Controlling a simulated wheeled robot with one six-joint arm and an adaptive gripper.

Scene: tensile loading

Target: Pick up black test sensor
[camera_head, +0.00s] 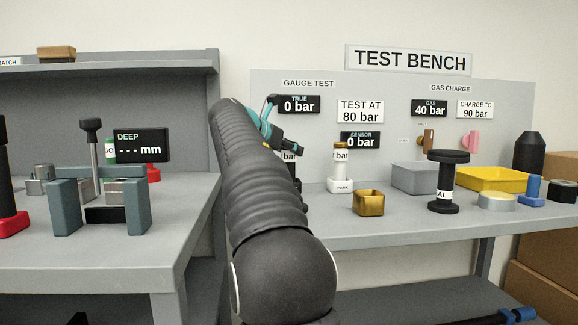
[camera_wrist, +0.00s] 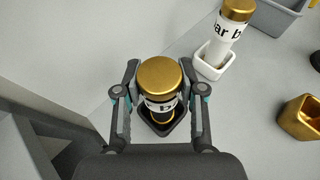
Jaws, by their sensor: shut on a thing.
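The black test sensor (camera_wrist: 160,91) has a gold cap and a white label band. In the wrist view it stands in a black holder (camera_wrist: 150,126), between the two fingers of my gripper (camera_wrist: 160,82). My gripper is shut on its upper part. In the head view my arm hides most of the sensor, and only a piece of its white label (camera_head: 289,156) and dark body shows. I cannot tell whether its base is still seated in the holder. My gripper (camera_head: 285,146) is partly hidden behind my arm there.
A white sensor with a gold cap (camera_head: 340,158) stands in a white holder (camera_head: 340,185) just to the right. A gold box (camera_head: 368,203), grey bin (camera_head: 414,179), yellow bin (camera_head: 495,180) and black spool (camera_head: 443,184) stand farther right. The bench's panel rises behind.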

